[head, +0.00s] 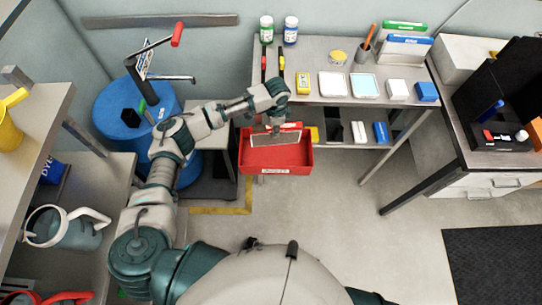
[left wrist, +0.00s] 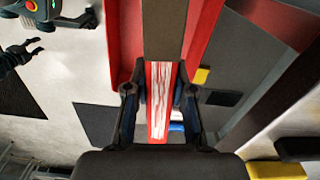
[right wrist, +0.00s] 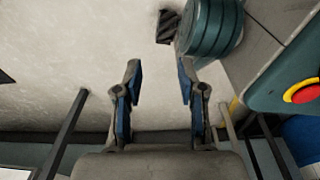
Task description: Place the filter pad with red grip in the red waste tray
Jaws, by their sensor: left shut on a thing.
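The filter pad is a flat grey plate (head: 277,140) with a red grip (left wrist: 151,123). My left gripper (head: 275,127) is shut on the red grip, which shows between its two fingers in the left wrist view (left wrist: 158,100). The grey pad (left wrist: 163,30) extends away from the fingers. The red waste tray (head: 275,165) is directly below and around the pad in the head view. Its red walls (left wrist: 204,40) show on both sides of the pad in the left wrist view. I cannot tell whether the pad touches the tray floor. My right gripper (right wrist: 157,90) is open and empty.
Behind the tray, a grey bench (head: 310,55) carries jars, small boxes and white trays. A blue drum (head: 115,110) stands left. A shelf with a jug (head: 75,235) is at lower left. A dark cabinet (head: 505,90) is at right. Open floor (head: 350,230) lies in front.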

